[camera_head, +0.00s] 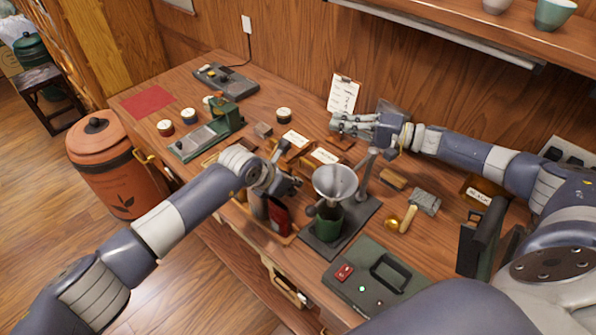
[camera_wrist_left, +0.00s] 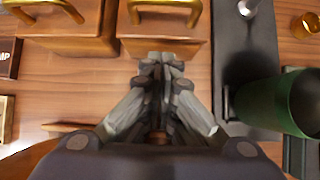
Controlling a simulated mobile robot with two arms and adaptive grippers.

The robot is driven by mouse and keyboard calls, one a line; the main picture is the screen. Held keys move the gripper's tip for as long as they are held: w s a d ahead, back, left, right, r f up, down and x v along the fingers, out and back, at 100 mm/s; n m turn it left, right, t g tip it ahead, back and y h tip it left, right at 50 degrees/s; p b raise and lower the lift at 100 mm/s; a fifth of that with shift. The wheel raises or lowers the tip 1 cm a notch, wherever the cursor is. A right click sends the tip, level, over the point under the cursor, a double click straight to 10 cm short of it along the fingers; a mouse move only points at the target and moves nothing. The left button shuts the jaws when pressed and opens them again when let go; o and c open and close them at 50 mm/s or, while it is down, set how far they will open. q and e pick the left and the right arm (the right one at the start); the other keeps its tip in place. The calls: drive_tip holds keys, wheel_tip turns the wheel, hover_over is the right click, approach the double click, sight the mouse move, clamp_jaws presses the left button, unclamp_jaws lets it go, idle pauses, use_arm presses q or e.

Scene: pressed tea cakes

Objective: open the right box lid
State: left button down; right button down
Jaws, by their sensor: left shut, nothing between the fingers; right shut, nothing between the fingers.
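Two small wooden boxes with white labels stand mid-table in the head view, the left one (camera_head: 295,139) and the right one (camera_head: 325,156). The left wrist view shows two wooden boxes with brass handles, one at the left (camera_wrist_left: 70,25) and one at the right (camera_wrist_left: 165,27). I cannot tell whether either lid is raised. My left gripper (camera_head: 284,172) is shut and empty, in front of the boxes. In the wrist view its fingertips (camera_wrist_left: 160,62) are close to the right box's front edge; contact is unclear. My right gripper (camera_head: 338,123) is shut and empty, behind the right box.
A metal funnel (camera_head: 335,181) over a green cup (camera_head: 328,222) stands close right of my left gripper. A red packet (camera_head: 279,219) is below it. A dark green device (camera_head: 371,277) sits at the front right. A clipboard (camera_head: 344,95) leans on the wall.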

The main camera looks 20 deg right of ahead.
sight(304, 175)
use_arm(q)
drive_tip(key=shift+w+d+r, duration=0.2)
drive_tip(key=shift+d+r, duration=0.3)
drive_tip(key=shift+r, duration=0.35)
drive_tip(key=shift+w+d+r, duration=0.15)
drive_tip(key=shift+d+r, duration=0.35)
drive_tip(key=shift+r, duration=0.35)
drive_tip(key=shift+w+d+r, duration=0.15)
drive_tip(key=shift+d+r, duration=0.2)
drive_tip(key=shift+r, duration=0.45)
use_arm(e)
drive_tip(key=c, duration=2.4)
unclamp_jaws()
drive_tip(key=c, duration=1.8)
unclamp_jaws()
drive_tip(key=shift+o, duration=0.2)
